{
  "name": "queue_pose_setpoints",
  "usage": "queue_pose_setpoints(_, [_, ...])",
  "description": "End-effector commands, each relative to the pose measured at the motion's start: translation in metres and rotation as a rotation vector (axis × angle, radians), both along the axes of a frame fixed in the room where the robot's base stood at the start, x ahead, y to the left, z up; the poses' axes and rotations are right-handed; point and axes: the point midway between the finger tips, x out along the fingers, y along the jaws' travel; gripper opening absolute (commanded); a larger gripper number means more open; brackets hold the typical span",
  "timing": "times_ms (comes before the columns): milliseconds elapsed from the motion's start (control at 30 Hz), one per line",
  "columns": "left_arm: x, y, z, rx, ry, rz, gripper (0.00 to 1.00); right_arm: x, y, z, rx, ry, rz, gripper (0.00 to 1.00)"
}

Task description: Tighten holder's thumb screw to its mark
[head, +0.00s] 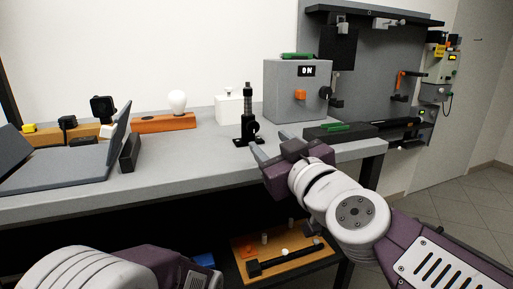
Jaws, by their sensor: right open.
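A black post holder (247,132) stands upright on a dark base near the front right of the grey bench. A post rises out of its top, and a dark knob, seemingly the thumb screw (255,127), sticks out on its right side. The screw's mark is too small to make out. My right gripper (268,142) is open and empty, just in front and to the right of the holder's base, pointing toward it. It looks apart from the screw, but the depth gap is hard to judge. My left gripper (207,263) is low at the bottom edge, below the bench; its fingers are not clear.
A grey box with an "ON" display (298,88) stands behind right of the holder. A white box (229,107) and an orange block with a white bulb (164,122) stand to the left. A dark tray (335,131) lies right. A wooden board (285,263) sits below the bench.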

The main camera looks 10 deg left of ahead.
Motion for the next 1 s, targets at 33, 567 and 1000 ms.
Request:
queue_pose_setpoints(33, [0.000,0.000,0.001,0.000,0.000,0.000,0.36,0.003,0.001,0.001,-0.001,0.001,0.000,0.50])
queue_pose_setpoints(567, [0.000,0.000,-0.001,0.000,0.000,0.000,0.36,0.074,0.049,0.000,-0.002,0.002,-0.002,0.50])
queue_pose_setpoints(1000, [0.000,0.000,-0.001,0.000,0.000,0.000,0.36,0.075,0.050,0.000,-0.001,0.001,-0.001,0.03])
